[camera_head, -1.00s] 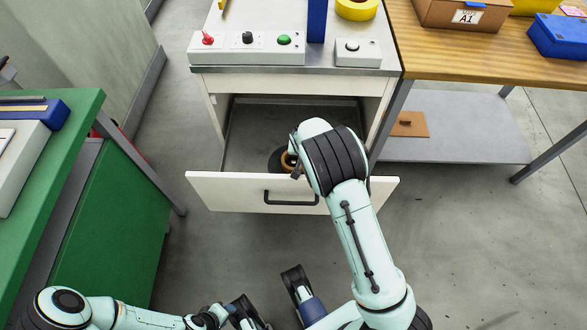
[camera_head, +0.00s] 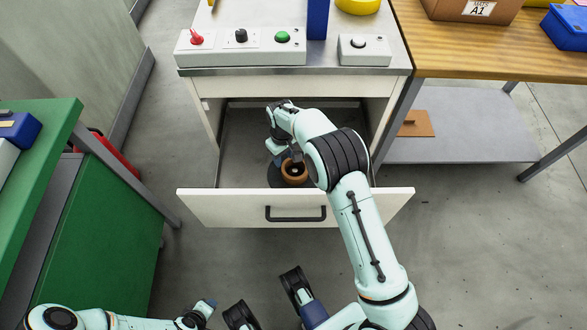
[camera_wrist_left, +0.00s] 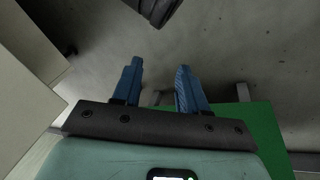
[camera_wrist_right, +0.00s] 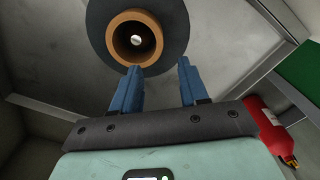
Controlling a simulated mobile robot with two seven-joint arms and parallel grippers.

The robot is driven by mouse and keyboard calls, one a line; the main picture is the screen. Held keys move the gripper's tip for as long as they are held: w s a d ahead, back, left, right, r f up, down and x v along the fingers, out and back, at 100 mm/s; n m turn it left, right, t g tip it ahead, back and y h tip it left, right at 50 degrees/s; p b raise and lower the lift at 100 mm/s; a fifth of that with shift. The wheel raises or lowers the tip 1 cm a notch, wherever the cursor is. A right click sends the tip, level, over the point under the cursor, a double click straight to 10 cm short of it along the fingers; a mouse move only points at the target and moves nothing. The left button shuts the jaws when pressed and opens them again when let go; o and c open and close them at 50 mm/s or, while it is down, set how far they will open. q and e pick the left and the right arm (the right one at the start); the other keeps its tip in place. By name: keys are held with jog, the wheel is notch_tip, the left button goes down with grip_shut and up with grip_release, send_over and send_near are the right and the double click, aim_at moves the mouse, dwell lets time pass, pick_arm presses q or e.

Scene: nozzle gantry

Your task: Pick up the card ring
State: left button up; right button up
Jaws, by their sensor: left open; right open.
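The brown card ring (camera_wrist_right: 134,40) sits against a dark round disc (camera_wrist_right: 172,20) in the right wrist view, with a small pale spot visible through its hole. In the head view the card ring (camera_head: 294,172) is inside the open drawer, near the front panel, with part of the dark disc to its left. My right gripper (camera_wrist_right: 159,67) is open and empty, its blue fingertips close to the ring's lower right side; I cannot tell whether they touch. In the head view my right arm partly covers this spot. My left gripper (camera_wrist_left: 157,72) is open and empty, away from the drawer.
The white drawer front (camera_head: 230,207) stands between my base and the ring. The cabinet top (camera_head: 250,72) with its switch boxes overhangs the drawer's back. A green bench (camera_head: 110,220) stands left, a wooden table (camera_head: 480,60) right. A red extinguisher (camera_wrist_right: 268,128) shows in the right wrist view.

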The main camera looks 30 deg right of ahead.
send_over(285, 173)
notch_tip(285, 173, down, 5)
jog(key=shift+f+b, duration=0.1)
jog(key=shift+b, duration=0.35)
notch_tip(285, 173, down, 5)
jog(key=shift+w+r+b, duration=0.1)
jog(key=shift+r+b, duration=0.1)
jog(key=shift+b, duration=0.7)
jog(key=shift+f, duration=0.3)
pick_arm(q)
jog(key=s+f+g, duration=0.2)
jog(key=s+f, duration=0.3)
jog(key=s, duration=0.1)
jog(key=shift+s+a+f, duration=0.15)
jog(key=shift+a, duration=0.3)
pick_arm(e)
grip_shut()
